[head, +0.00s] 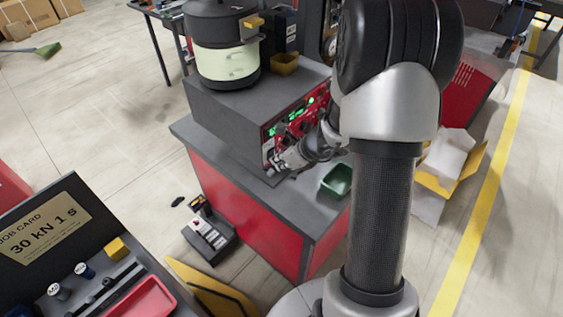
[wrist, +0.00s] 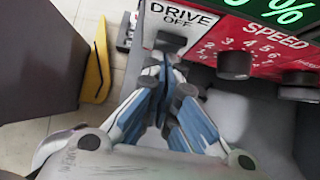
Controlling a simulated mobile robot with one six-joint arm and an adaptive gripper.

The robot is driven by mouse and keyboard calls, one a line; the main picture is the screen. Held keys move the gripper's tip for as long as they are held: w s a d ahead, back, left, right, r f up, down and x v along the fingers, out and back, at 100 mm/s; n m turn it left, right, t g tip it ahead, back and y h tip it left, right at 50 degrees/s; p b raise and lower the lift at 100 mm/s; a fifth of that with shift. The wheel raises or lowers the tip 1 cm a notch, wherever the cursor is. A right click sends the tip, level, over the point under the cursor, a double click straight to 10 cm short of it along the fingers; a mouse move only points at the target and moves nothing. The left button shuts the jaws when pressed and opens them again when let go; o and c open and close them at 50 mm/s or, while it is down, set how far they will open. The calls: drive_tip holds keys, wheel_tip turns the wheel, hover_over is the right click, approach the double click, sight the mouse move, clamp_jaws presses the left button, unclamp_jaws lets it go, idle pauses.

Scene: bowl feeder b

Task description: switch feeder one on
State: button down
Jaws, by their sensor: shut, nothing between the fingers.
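The feeder's control box (head: 235,112) stands on the red and grey cabinet, with a red panel (head: 300,118) and lit green displays on its front. In the wrist view a white plate (wrist: 182,18) reads DRIVE OFF, with a dark switch (wrist: 170,42) at its lower edge. My gripper (wrist: 165,65) is shut and empty, its fingertips just below that switch; I cannot tell whether they touch it. A red SPEED panel (wrist: 262,42) with a dark knob (wrist: 235,64) lies to the right. In the head view my gripper (head: 274,164) is at the panel's lower left corner.
A round feeder bowl (head: 225,62) and a small yellow bin (head: 285,64) sit on top of the box. A green bin (head: 337,180) stands on the cabinet's ledge (head: 315,215) near my arm. A yellow floor stand (head: 210,290) is in front.

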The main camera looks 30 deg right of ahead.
drive_tip(key=shift+r, duration=0.15)
drive_tip(key=shift+r+p, duration=0.7)
drive_tip(key=shift+r, duration=0.05)
